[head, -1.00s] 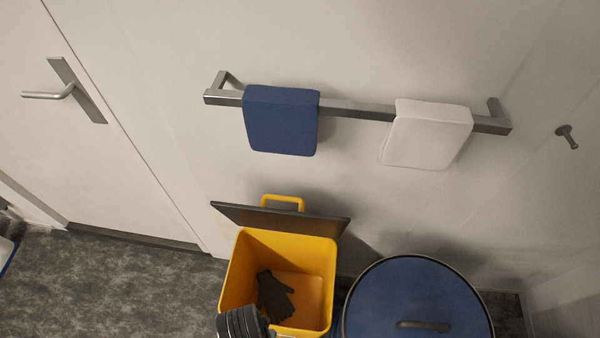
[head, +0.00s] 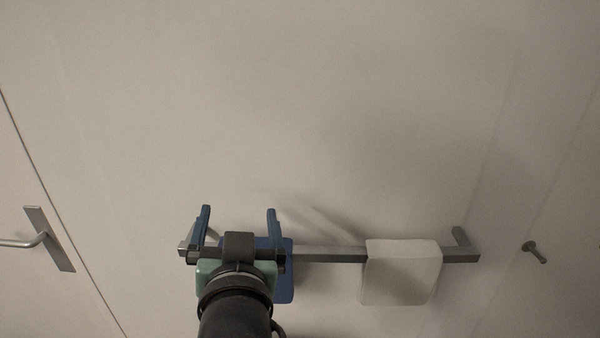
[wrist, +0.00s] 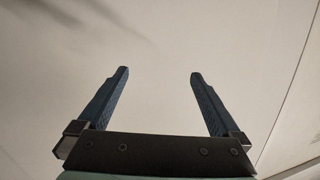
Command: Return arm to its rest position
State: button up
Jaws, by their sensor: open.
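My gripper (head: 238,213) is raised in the head view, in front of the left part of the wall rail. Its two blue fingers stand well apart and point up, with nothing between them. In the wrist view my gripper (wrist: 158,75) is open and empty, facing bare pale wall. My forearm and gripper partly hide a blue folded towel (head: 284,282) hanging on the metal rail (head: 325,254). I cannot tell how far the gripper is from the towel.
A white folded towel (head: 401,273) hangs further right on the rail. A peg (head: 534,252) sticks out of the wall at the right. A door handle (head: 47,238) is at the left. The wall above the rail is bare.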

jog(key=s+d+r+t+h, duration=0.1)
jog(key=s+d+r+t, duration=0.1)
jog(key=r, duration=0.8)
jog(key=s+d+r+t, duration=0.3)
jog(key=s+r+t, duration=0.2)
jog(key=r, duration=0.5)
jog(key=s+d+r+t+h, duration=0.1)
jog(key=s+d+r+t, duration=0.2)
jog(key=s+r, duration=0.3)
notch_tip(320, 180, up, 5)
jog(key=shift+s+d+f+t+h, duration=0.2)
jog(key=shift+t+h, duration=0.1)
jog(key=shift+t, duration=0.1)
